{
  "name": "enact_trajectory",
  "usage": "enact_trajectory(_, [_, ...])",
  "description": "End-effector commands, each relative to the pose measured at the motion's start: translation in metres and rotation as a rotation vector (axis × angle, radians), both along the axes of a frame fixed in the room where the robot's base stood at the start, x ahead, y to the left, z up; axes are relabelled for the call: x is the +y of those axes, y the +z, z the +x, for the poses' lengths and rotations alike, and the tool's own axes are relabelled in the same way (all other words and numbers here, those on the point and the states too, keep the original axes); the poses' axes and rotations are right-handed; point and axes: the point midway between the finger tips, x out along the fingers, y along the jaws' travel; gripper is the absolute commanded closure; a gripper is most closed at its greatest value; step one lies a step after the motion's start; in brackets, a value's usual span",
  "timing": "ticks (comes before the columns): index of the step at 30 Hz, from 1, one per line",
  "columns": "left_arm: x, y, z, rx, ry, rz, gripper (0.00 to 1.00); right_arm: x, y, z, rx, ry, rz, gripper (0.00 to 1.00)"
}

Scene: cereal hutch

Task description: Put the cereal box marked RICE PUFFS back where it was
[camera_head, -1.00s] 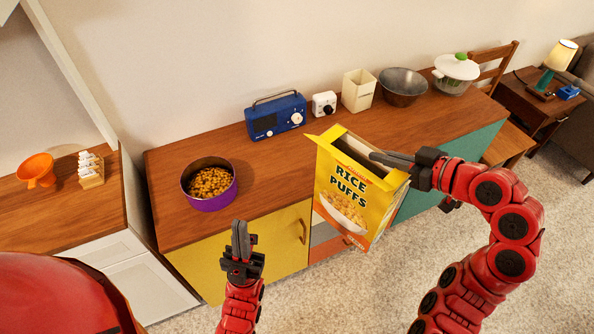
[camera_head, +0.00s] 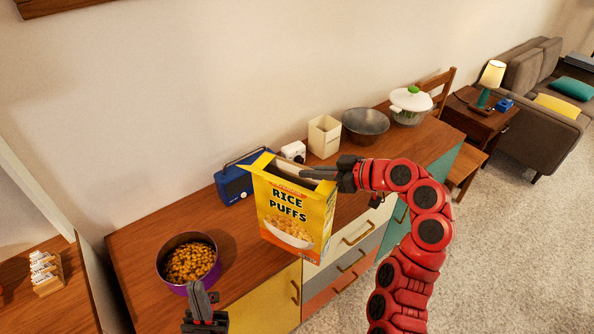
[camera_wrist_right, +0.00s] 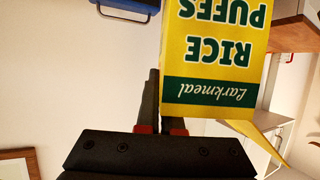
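The yellow RICE PUFFS cereal box (camera_head: 292,222) is upright with its top flaps open, in front of the sideboard's counter. My right gripper (camera_head: 322,174) is shut on the box's top edge at its right side. In the right wrist view the box (camera_wrist_right: 215,60) appears upside down, with the gripper's fingers (camera_wrist_right: 165,110) at its edge. The fingertips are partly hidden by the box. My left gripper (camera_head: 199,300) is at the bottom of the head view, in front of the purple bowl. Its fingers look closed together and empty.
On the wooden counter (camera_head: 135,240) stand a purple bowl of cereal (camera_head: 190,263), a blue radio (camera_head: 232,186) partly behind the box, a small white device (camera_head: 293,151), a cream canister (camera_head: 324,137), a metal bowl (camera_head: 366,125) and a lidded pot (camera_head: 410,106). A spice rack (camera_head: 46,274) is at left.

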Motion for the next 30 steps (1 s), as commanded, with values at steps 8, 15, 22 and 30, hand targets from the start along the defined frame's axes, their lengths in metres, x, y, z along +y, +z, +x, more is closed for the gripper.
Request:
enact_trajectory(8, [0.0, 0.026, 0.0, -0.001, 0.0, 0.0, 1.0, 0.02, -0.001, 0.047, 0.006, 0.001, -0.003, 1.0])
enact_trajectory(15, [0.0, 0.032, 0.0, -0.001, 0.0, 0.0, 1.0, 0.027, -0.006, 0.066, 0.003, -0.004, -0.002, 1.0])
enact_trajectory(22, [0.0, 0.054, 0.0, -0.001, 0.0, 0.0, 1.0, 0.027, -0.032, 0.066, 0.006, -0.002, 0.0, 1.0])
enact_trajectory(30, [0.0, 0.052, 0.0, -0.001, 0.0, 0.0, 1.0, 0.027, -0.041, 0.066, 0.0, -0.004, -0.001, 1.0])
